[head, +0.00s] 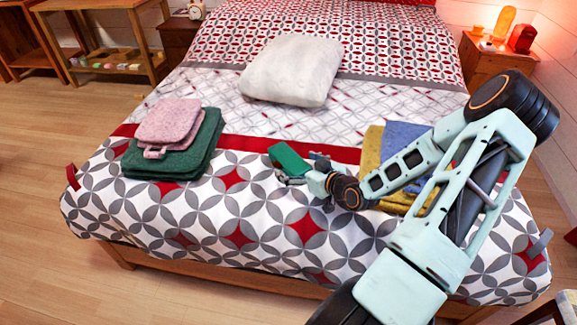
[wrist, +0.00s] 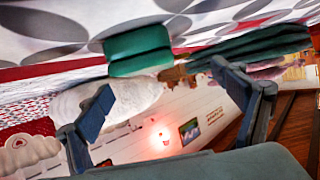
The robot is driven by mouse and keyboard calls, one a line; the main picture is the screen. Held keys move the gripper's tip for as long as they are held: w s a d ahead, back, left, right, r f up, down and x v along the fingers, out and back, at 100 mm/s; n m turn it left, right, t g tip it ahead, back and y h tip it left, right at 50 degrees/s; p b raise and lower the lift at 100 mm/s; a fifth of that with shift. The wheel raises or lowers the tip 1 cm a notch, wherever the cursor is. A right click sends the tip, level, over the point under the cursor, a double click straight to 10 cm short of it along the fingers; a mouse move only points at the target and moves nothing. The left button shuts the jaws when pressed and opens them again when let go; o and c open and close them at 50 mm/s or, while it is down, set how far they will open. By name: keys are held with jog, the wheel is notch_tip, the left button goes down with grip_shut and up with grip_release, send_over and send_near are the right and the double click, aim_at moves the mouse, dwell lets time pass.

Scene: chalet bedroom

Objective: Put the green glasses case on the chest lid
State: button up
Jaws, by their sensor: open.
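The green glasses case (head: 289,159) lies on the patterned bedspread near the middle of the bed. My gripper (head: 300,170) is beside the case at its near side, low over the bed; exact contact cannot be told in the head view. In the wrist view the case (wrist: 138,50) shows beyond the fingertips, with the open gripper (wrist: 162,82) spread wide and nothing between its fingers. The chest and its lid cannot be made out in either view.
A pink cloth (head: 168,122) lies on a dark green folded cloth (head: 190,155) at left. Yellow (head: 371,150) and blue (head: 402,140) folded cloths lie at right, partly hidden by my arm. A white pillow (head: 292,70) lies behind. Bare bedspread surrounds the case's left side.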

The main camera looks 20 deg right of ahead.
aim_at(287, 159)
jog(key=b+x, duration=0.1)
jog(key=x, duration=0.4)
jog(key=shift+w+f, duration=0.2)
jog(key=shift+w, duration=0.05)
jog(key=shift+c, duration=0.5)
jog(key=c, duration=1.2)
jog(key=shift+r, duration=0.1)
jog(key=c, duration=0.3)
jog(key=shift+r, duration=0.1)
